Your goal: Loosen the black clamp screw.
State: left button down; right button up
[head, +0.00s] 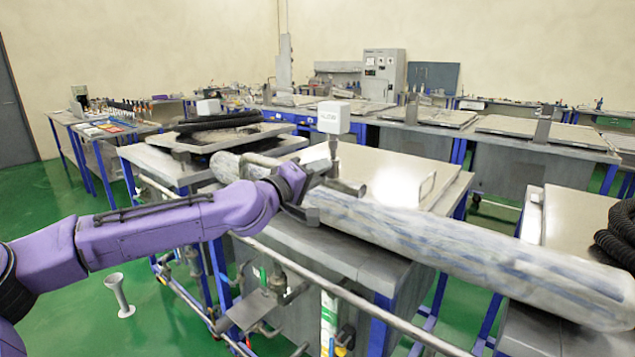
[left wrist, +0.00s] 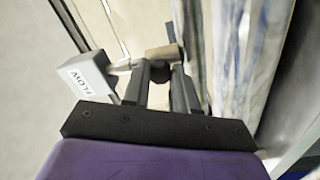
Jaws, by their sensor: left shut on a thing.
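My left gripper (head: 318,182) reaches in from the left to a small fitting beside the long wrapped tube. In the left wrist view, its two black fingers (left wrist: 163,80) are closed around a small dark knob, which looks like the black clamp screw (left wrist: 160,71). The fingers hide most of it. A grey-brown cylinder (left wrist: 163,54) lies just beyond the fingertips; in the head view it shows as a short grey bar (head: 349,188). A white box (head: 333,117) stands on a stem above the fitting; its FLOW label shows in the left wrist view (left wrist: 88,77). My right gripper is not in view.
The mottled white-blue tube (head: 470,245) runs diagonally across the bench and past its right edge. A wire handle (head: 428,186) stands on the pale lid (head: 385,165) behind. Metal pipes (head: 360,295) run along the front. A black corrugated hose (head: 620,235) lies far right.

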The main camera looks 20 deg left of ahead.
pick_arm(q)
jog(key=shift+f+n+y+b, duration=0.1)
jog(key=shift+n+y+b, duration=0.2)
jog(key=shift+n+b, duration=4.55)
jog(key=n+p, duration=0.3)
jog(key=n, duration=0.1)
jog(key=shift+p, duration=0.35)
jog(key=c, duration=0.9)
grip_release()
jog(key=v, duration=1)
jog(key=shift+s+b, duration=0.3)
jog(key=shift+b, duration=0.05)
